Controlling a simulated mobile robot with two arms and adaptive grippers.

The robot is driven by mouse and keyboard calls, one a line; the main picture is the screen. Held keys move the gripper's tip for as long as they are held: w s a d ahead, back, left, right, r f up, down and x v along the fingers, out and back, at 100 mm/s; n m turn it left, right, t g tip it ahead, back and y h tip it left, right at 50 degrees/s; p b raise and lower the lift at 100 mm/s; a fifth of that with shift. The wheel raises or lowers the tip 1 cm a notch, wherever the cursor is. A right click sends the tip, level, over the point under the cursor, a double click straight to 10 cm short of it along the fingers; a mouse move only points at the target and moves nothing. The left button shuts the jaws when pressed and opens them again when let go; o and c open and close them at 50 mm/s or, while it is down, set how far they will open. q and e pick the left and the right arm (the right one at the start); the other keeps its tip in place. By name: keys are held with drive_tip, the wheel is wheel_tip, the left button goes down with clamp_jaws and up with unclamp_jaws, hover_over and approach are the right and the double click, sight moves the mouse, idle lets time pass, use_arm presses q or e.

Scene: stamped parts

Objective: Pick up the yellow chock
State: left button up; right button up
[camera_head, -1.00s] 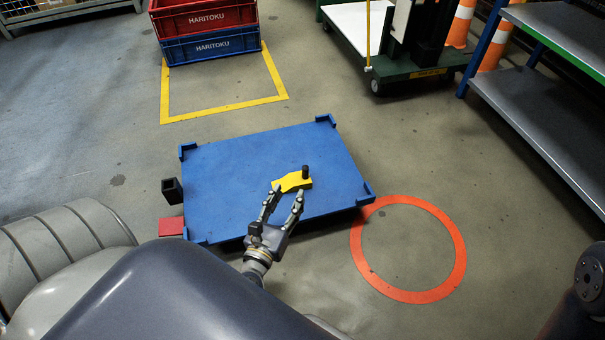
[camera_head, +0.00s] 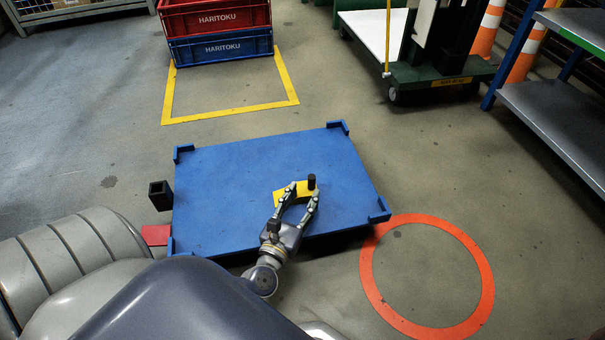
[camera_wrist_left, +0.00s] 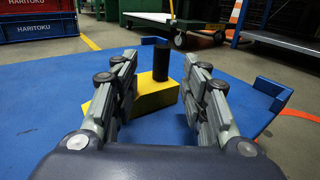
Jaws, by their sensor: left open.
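The yellow chock (camera_head: 281,197) lies on the blue platform (camera_head: 225,180), right of its middle, with a black upright peg (camera_head: 312,181) on its right part. My left gripper (camera_head: 304,187) is open, its two fingers reaching over the chock from the near side. In the left wrist view the chock (camera_wrist_left: 157,97) and its peg (camera_wrist_left: 161,60) show between and beyond the open fingers (camera_wrist_left: 163,75). The left finger hides part of the chock there. I cannot tell whether the fingers touch it. My right gripper is not in view.
A black square tube (camera_head: 160,195) and a red block (camera_head: 156,235) sit by the platform's left edge. Red and blue crates (camera_head: 220,48) stand behind. A green cart (camera_head: 440,80) and a shelf (camera_head: 560,120) are at the back right. An orange ring (camera_head: 480,270) marks clear floor.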

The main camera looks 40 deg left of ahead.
sight(310, 185)
use_arm(q)
drive_tip(key=b+x, duration=0.2)
drive_tip(key=x, duration=0.4)
drive_tip(key=shift+f, duration=0.15)
drive_tip(key=shift+w+b, duration=0.2)
drive_tip(key=shift+b, duration=0.1)
drive_tip(key=shift+c, duration=0.5)
clamp_jaws()
